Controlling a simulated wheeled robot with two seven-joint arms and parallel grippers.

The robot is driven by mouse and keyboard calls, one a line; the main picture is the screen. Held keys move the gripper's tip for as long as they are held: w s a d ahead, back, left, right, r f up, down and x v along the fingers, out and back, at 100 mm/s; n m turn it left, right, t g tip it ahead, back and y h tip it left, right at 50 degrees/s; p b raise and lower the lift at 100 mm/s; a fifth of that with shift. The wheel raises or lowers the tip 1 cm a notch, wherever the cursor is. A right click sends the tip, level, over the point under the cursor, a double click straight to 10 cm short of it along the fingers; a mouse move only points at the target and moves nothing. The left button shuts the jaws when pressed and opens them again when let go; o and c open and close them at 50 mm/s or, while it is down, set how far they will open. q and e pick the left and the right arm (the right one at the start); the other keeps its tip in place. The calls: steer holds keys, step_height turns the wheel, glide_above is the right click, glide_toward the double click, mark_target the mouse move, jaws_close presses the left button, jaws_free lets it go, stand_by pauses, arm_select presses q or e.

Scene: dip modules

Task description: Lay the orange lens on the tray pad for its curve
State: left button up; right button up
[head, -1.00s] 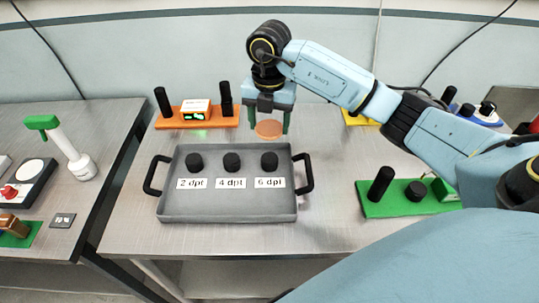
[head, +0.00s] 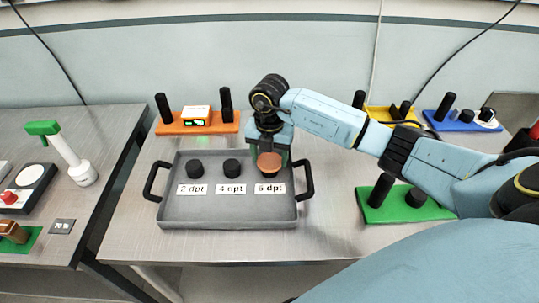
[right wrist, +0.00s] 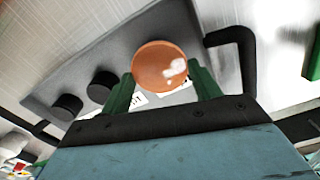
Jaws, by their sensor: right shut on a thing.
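The orange lens (head: 269,161) is a round, see-through disc. My right gripper (head: 270,165) is shut on it, with a green finger on either side, and the lens also shows between the fingers in the right wrist view (right wrist: 160,65). The grey tray (head: 229,214) has three round black pads labelled 2 dpt (head: 194,169), 4 dpt (head: 231,167) and 6 dpt. The lens is right over the 6 dpt pad, which it mostly hides. I cannot tell whether they touch. The 2 dpt and 4 dpt pads are bare. My left gripper is not in view.
An orange board (head: 200,128) behind the tray carries black posts and a device with a lit green readout, too small to read. A green board (head: 399,211) with black parts is at the right. Yellow and blue boards stand behind. The tray has black side handles (head: 306,181).

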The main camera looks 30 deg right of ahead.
mark_target(270, 162)
steer(key=shift+f, duration=0.2)
steer(key=o, duration=1)
steer(key=shift+r, duration=0.1)
steer(key=shift+r, duration=0.5)
step_height(270, 162, up, 11)
steer(key=shift+r, duration=0.15)
